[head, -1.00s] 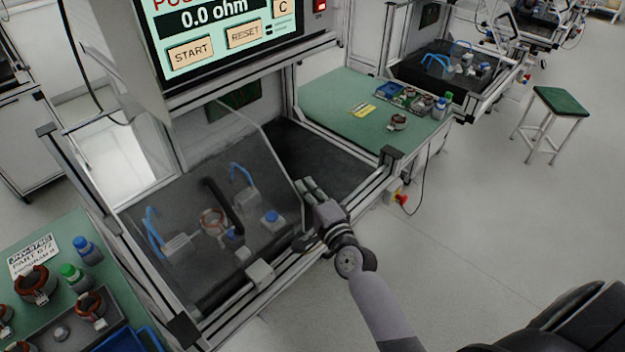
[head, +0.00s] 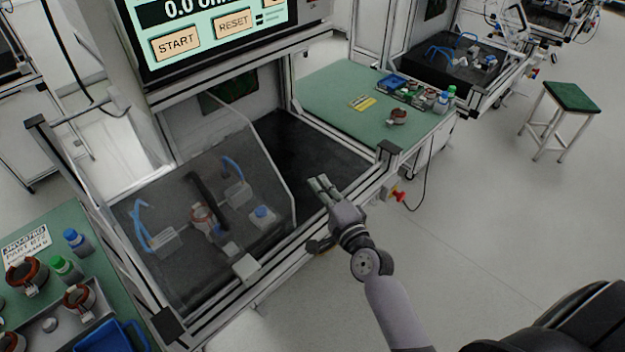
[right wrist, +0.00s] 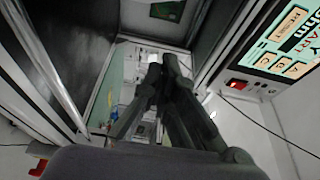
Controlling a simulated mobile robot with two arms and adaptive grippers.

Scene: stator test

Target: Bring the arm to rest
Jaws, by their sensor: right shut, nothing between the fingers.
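My right gripper (head: 322,186) is shut and empty. In the head view it is over the front edge of the test station, right of the tilted clear cover (head: 225,185). It looks apart from the cover. In the right wrist view its fingers (right wrist: 163,66) are together with nothing between them. Behind the cover, a copper-wound stator (head: 205,218) sits in the fixture with blue clamps (head: 141,220) around it. My left gripper does not show in either view.
A screen with START and RESET buttons (head: 205,32) hangs above the station. Green tables stand at left (head: 47,222) and right (head: 325,90), with stators and bottles. A red emergency knob (head: 398,196) is on the front frame.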

